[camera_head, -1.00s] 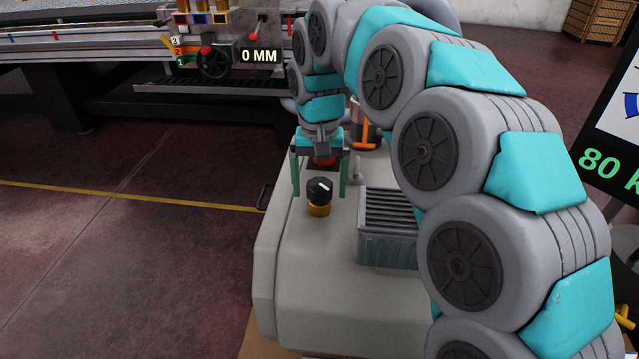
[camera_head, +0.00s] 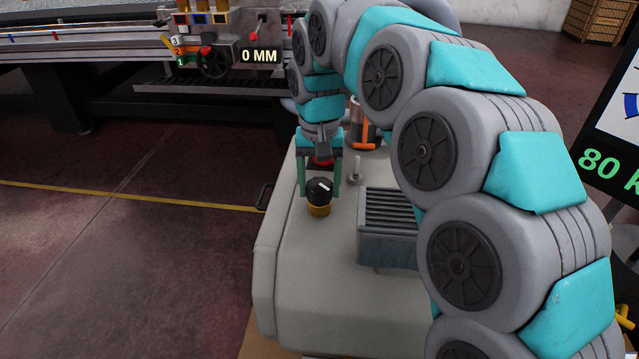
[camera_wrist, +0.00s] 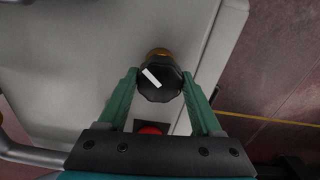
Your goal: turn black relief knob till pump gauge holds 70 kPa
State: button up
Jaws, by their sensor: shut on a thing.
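The black relief knob (camera_head: 318,190) has a white pointer mark and sits on a brass collar (camera_head: 319,210) on top of the grey pump housing (camera_head: 300,270). It also shows in the wrist view (camera_wrist: 160,82), with its white mark slanting from upper left to lower right. My gripper (camera_head: 319,193) is shut on the knob, one green finger on each side. In the wrist view the fingertips (camera_wrist: 160,80) touch both sides of it. The gauge display (camera_head: 610,170) at the right edge shows a green 80 and a cut-off "k"; its dial is mostly out of frame.
A red button (camera_head: 322,162) sits just behind the knob, and a small metal toggle (camera_head: 357,174) to its right. A finned grey block (camera_head: 388,228) and an orange-handled part (camera_head: 364,140) are close by. A "0 MM" display (camera_head: 259,56) is on the table behind.

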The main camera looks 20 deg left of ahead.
jog(key=shift+r+n, duration=0.1)
jog(key=shift+n, duration=0.2)
jog(key=shift+n+p, duration=0.6)
jog(key=shift+n, duration=0.4)
jog(key=n, duration=0.2)
jog(key=shift+n, duration=0.4)
jog(key=n+p, duration=0.1)
jog(key=n, duration=0.4)
jog(key=shift+n, duration=0.7)
jog(key=o, duration=1.4)
jog(key=shift+c, duration=0.2)
